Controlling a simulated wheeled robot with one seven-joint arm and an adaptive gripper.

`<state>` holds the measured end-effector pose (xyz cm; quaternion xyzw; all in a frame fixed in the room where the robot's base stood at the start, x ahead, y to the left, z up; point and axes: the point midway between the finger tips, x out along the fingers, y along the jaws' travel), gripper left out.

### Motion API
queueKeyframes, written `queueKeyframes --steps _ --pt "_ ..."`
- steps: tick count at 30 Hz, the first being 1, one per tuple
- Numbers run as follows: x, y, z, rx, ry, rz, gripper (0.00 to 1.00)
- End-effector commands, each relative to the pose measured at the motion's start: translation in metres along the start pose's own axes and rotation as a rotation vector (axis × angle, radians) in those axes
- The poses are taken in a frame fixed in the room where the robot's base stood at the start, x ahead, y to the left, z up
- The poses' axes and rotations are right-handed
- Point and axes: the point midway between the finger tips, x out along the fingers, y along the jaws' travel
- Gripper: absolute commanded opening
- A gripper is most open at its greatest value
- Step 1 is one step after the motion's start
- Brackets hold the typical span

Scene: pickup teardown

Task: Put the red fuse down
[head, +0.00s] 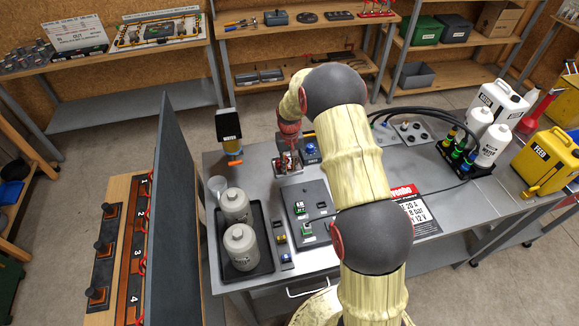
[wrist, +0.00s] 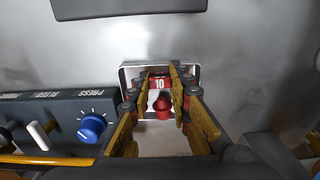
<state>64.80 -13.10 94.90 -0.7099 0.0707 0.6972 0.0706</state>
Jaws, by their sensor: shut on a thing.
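The red fuse (wrist: 159,83), marked 10, is between the fingertips of my gripper (wrist: 165,88) in the wrist view. My gripper is shut on it. The fuse is over or in a small light-coloured tray (wrist: 133,72); I cannot tell whether it touches the bottom. A round red piece (wrist: 162,106) shows nearer the camera, between the fingers. In the head view my gripper (head: 287,158) points down at the small tray (head: 290,172) on the grey bench, and the fuse is too small to tell from the gripper there.
A control box with a blue knob (wrist: 92,127) stands close to the left of the gripper in the wrist view.

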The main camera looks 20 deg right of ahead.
Motion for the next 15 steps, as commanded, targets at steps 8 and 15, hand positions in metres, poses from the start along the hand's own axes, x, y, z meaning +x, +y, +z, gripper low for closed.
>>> queueKeyframes --steps 8,15 --pt "0.0206 0.0007 0.0124 0.000 -0.026 0.001 0.27" --pt "0.0198 0.0015 0.0124 0.000 -0.027 0.002 0.38"
